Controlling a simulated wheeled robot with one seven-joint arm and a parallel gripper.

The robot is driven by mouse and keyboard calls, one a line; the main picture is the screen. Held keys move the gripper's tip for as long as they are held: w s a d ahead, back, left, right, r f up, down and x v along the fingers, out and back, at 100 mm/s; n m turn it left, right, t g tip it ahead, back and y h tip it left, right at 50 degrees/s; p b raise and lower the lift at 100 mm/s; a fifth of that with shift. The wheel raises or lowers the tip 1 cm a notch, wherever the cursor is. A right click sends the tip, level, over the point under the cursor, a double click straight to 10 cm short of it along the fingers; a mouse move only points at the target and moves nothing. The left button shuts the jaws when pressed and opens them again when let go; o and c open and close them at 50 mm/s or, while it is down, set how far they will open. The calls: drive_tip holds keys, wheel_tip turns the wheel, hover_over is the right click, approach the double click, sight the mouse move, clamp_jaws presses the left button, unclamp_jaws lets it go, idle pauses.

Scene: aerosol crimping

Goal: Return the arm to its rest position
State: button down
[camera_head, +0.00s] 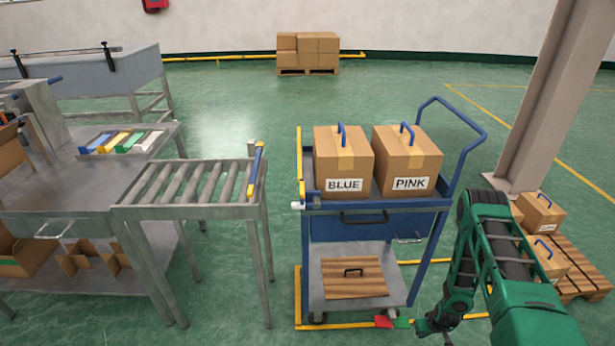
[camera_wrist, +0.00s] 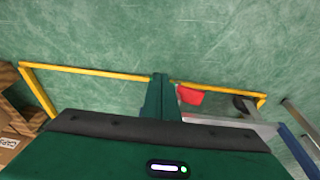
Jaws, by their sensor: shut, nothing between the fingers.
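My green arm reaches in from the lower right in the head view, folded with its end hanging down. My gripper (camera_head: 425,328) is low, right of the trolley's lower shelf and near the floor. In the wrist view my gripper (camera_wrist: 160,80) is shut, its green fingers together with nothing between them, pointing at the green floor. It touches nothing that I can see.
A blue trolley (camera_head: 372,204) left of my arm carries a BLUE box (camera_head: 342,165) and a PINK box (camera_head: 408,165). A wooden pallet (camera_head: 582,275) with boxes and a pillar (camera_head: 558,95) stand right. A roller conveyor (camera_head: 190,185) is left. Open floor lies behind.

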drive_tip(key=w+d+r+m+g+h, duration=0.1)
drive_tip(key=w+d+r, duration=0.2)
drive_tip(key=r, duration=1.2)
drive_tip(key=w+d+r, duration=0.2)
drive_tip(key=r, duration=1.4)
drive_tip(key=s+r+m, duration=0.1)
drive_tip(key=s+r, duration=0.3)
drive_tip(key=r, duration=0.9)
drive_tip(key=s+a+r+m+g, duration=0.1)
drive_tip(key=s+r, duration=0.5)
drive_tip(key=r, duration=0.2)
drive_tip(key=s+a+r+m, duration=0.1)
drive_tip(key=s+r, duration=0.5)
drive_tip(key=r, duration=0.3)
drive_tip(key=s+a+r+m, duration=0.1)
drive_tip(key=s+a+r, duration=0.2)
drive_tip(key=s, duration=0.6)
drive_tip(key=s+a+r+m+y, duration=0.1)
drive_tip(key=s+a+r, duration=0.3)
drive_tip(key=s, duration=0.6)
drive_tip(key=shift+r+m+g, duration=0.3)
drive_tip(key=shift+r+m, duration=0.1)
drive_tip(key=shift+r, duration=0.05)
drive_tip(key=shift+w+f, duration=0.25)
drive_tip(key=shift+w, duration=0.3)
